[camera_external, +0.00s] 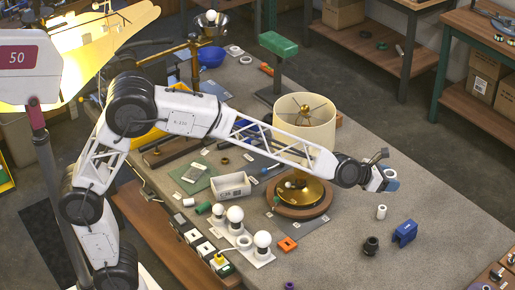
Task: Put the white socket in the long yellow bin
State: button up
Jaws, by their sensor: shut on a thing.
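My gripper (389,182) is at the right end of my arm, above the right part of the grey table. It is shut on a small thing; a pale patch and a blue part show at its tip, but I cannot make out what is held. A small white cylinder (382,212), which looks like a white socket, stands upright just below the gripper in the picture, apart from it. A yellow bin (146,137) lies at the left of the table, partly hidden behind my arm; I cannot see into it.
A brass lamp base (311,193) and a cream shade (303,122) stand left of the gripper. A blue block (404,233) and a black part (371,245) lie in front. A white bin (231,186) and bulbs (235,215) crowd the middle-left. The right table area is mostly clear.

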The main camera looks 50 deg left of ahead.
jog(key=w+a+r+n+y, duration=0.1)
jog(key=w+a+r+y, duration=0.1)
jog(key=a, duration=1.2)
jog(key=w+a+r+n+t+y, duration=0.1)
jog(key=a+r, duration=0.4)
jog(key=a, duration=0.9)
jog(key=w+a+r+n+y, duration=0.2)
jog(key=w+a, duration=0.3)
jog(key=a, duration=0.9)
jog(key=shift+w+a+r+n+y, duration=0.3)
jog(key=shift+w+r+n, duration=0.05)
jog(key=shift+r+n, duration=0.3)
jog(key=s+a+f+n+y, duration=0.2)
jog(key=a, duration=0.9)
jog(key=s+a+f+n+y, duration=0.1)
jog(key=s+a+f+y, duration=0.15)
jog(key=a, duration=0.85)
jog(key=s+a+f+n+y, duration=0.1)
jog(key=s+a+f+n, duration=0.15)
jog(key=a, duration=0.85)
jog(key=s+a+f+n+g+y, duration=0.1)
jog(key=s+a+f, duration=0.5)
jog(key=a, duration=0.5)
jog(key=s+a+f+n+g+y, duration=0.1)
jog(key=s+a+f+y, duration=0.1)
jog(key=s+a+f, duration=0.5)
jog(key=a+f, duration=0.1)
jog(key=a, duration=0.3)
jog(key=shift+a+g, duration=0.2)
jog(key=shift+g, duration=0.2)
